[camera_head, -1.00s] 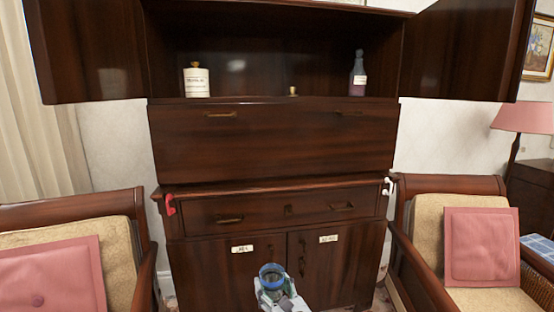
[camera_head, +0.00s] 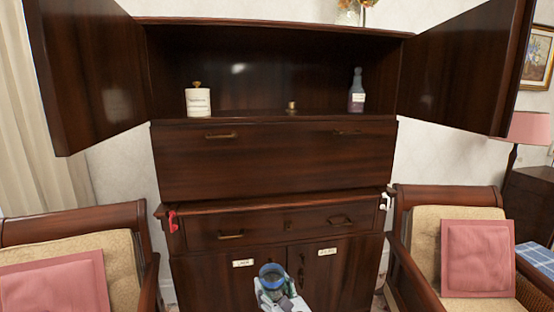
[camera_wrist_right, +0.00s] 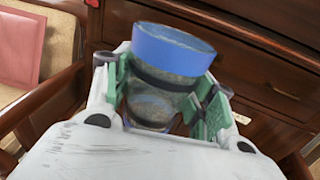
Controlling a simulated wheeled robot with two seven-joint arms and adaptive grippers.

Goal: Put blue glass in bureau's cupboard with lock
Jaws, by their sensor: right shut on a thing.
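The blue-rimmed glass (camera_head: 271,270) is held in my right gripper (camera_head: 276,290) at the bottom middle of the head view. In the right wrist view the glass (camera_wrist_right: 172,50) stands between the green finger pads of the right gripper (camera_wrist_right: 168,95), tilted a little. The dark wooden bureau (camera_head: 275,160) fills the middle of the head view. Its upper doors are wide open. Its two lower cupboard doors (camera_head: 335,270) are shut, each with a small white label; a dark lock or key fitting (camera_head: 301,275) shows on the right one. My left gripper is not in view.
A white jar (camera_head: 198,102), a purple bottle (camera_head: 356,92) and a small brass object (camera_head: 291,107) stand on the open upper shelf. Armchairs with pink cushions (camera_head: 478,258) flank the bureau. A red item (camera_head: 173,221) and a white item (camera_head: 384,201) hang at the drawer's sides.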

